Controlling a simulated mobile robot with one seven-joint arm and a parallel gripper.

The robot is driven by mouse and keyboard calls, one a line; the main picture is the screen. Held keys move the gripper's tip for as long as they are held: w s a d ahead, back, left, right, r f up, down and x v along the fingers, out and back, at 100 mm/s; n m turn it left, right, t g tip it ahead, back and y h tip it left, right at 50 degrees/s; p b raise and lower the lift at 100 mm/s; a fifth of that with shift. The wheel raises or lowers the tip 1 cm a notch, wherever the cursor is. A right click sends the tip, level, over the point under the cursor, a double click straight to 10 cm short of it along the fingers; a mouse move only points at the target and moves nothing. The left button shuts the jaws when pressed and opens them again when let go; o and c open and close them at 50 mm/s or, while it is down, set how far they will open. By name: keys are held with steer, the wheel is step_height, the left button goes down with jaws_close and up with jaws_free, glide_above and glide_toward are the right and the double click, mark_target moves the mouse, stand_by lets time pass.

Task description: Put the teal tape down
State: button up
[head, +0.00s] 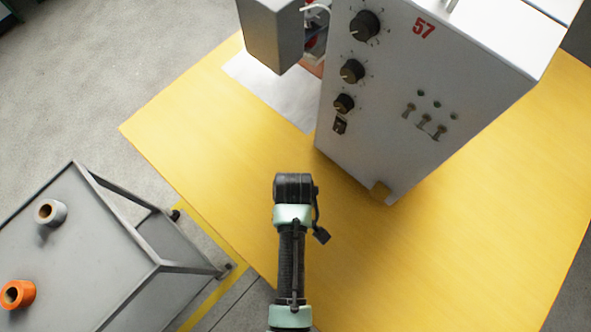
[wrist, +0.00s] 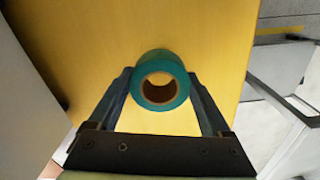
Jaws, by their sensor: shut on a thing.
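The teal tape (wrist: 160,57) is a roll with a brown core, seen in the wrist view with its open end facing the camera. My gripper (wrist: 160,76) is shut on it, with one finger on each side of the roll. The yellow tabletop (wrist: 90,35) lies behind the roll; I cannot tell whether the roll touches it. In the head view my arm reaches over the yellow table (head: 430,265), and its end hides the gripper and the tape.
A white machine (head: 390,120) marked 57, with black knobs, stands on the table just beyond my arm. A grey cart (head: 100,250) at the left carries a grey roll (head: 50,212) and an orange roll (head: 18,294).

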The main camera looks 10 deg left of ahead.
steer(key=shift+f, duration=2.2)
steer(key=shift+f+b, duration=0.2)
steer(key=shift+b, duration=0.1)
steer(key=o, duration=1.2)
steer(key=shift+o, duration=0.2)
step_height(320, 180, up, 12)
steer(key=p, duration=0.1)
steer(key=shift+r, duration=0.25)
